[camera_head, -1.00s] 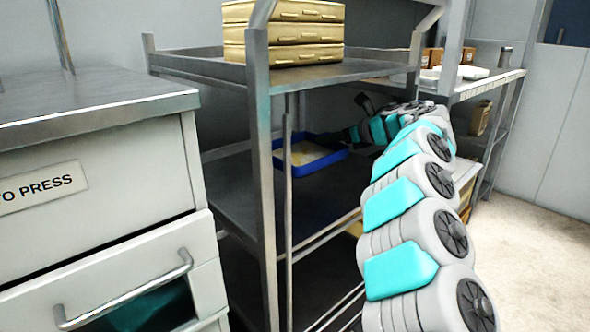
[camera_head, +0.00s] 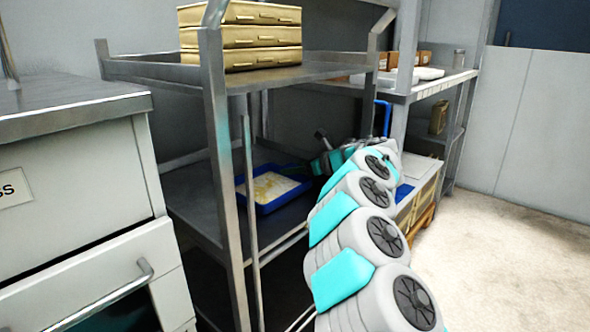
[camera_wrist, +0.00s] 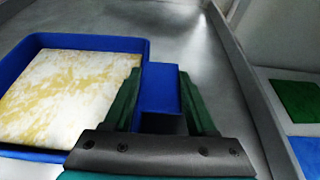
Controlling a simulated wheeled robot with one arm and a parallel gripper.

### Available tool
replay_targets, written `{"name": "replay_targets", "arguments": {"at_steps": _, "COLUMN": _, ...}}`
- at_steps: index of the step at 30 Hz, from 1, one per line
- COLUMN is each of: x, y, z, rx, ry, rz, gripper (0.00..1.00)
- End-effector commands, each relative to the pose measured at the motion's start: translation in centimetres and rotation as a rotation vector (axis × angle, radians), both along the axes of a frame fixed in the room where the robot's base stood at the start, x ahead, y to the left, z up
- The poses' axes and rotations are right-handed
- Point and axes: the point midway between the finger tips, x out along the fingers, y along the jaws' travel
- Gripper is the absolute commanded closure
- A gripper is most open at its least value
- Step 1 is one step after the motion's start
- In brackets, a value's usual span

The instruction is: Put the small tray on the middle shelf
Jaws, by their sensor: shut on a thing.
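The small tray (camera_head: 262,207) is blue with raised walls and a white and yellow, patchy sheet inside. It is over the dark metal middle shelf (camera_head: 195,200) of the rack, looking level and on or very close to the surface. In the wrist view the tray (camera_wrist: 75,42) is left of my gripper. My gripper (camera_wrist: 162,80) has dark green fingers shut on a blue part at the tray's right side. In the head view my gripper (camera_head: 316,167) is at the tray's right end, partly hidden by my arm. Contact beneath the tray cannot be seen.
Several stacked tan trays (camera_head: 240,38) stand on the top shelf (camera_head: 150,70). A metal post (camera_head: 222,170) stands in front of the middle shelf. A white drawer cabinet (camera_head: 85,190) is at left. Another rack (camera_head: 455,82) is at right. Open floor (camera_head: 500,230) lies right of my arm.

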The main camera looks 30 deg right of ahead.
Motion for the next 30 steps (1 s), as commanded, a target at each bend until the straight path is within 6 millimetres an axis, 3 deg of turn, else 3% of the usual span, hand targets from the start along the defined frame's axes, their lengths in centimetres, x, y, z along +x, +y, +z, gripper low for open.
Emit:
{"name": "replay_targets", "arguments": {"at_steps": 1, "x": 0.0, "y": 0.0, "z": -0.3, "rx": 0.001, "ry": -0.001, "rz": 0.000, "gripper": 1.00}}
{"name": "replay_targets", "arguments": {"at_steps": 2, "x": 0.0, "y": 0.0, "z": -0.1, "rx": 0.000, "ry": 0.000, "rz": 0.000, "gripper": 0.40}}
{"name": "replay_targets", "arguments": {"at_steps": 9, "x": 0.0, "y": 0.0, "z": -0.1, "rx": 0.000, "ry": 0.000, "rz": 0.000, "gripper": 0.13}}
{"name": "replay_targets", "arguments": {"at_steps": 20, "x": -0.3, "y": -0.2, "z": 0.2, "rx": 0.000, "ry": 0.001, "rz": -0.002, "gripper": 0.13}}
{"name": "replay_targets", "arguments": {"at_steps": 30, "x": -5.8, "y": -2.3, "z": 2.7, "rx": -0.003, "ry": 0.000, "rz": -0.006, "gripper": 0.13}}
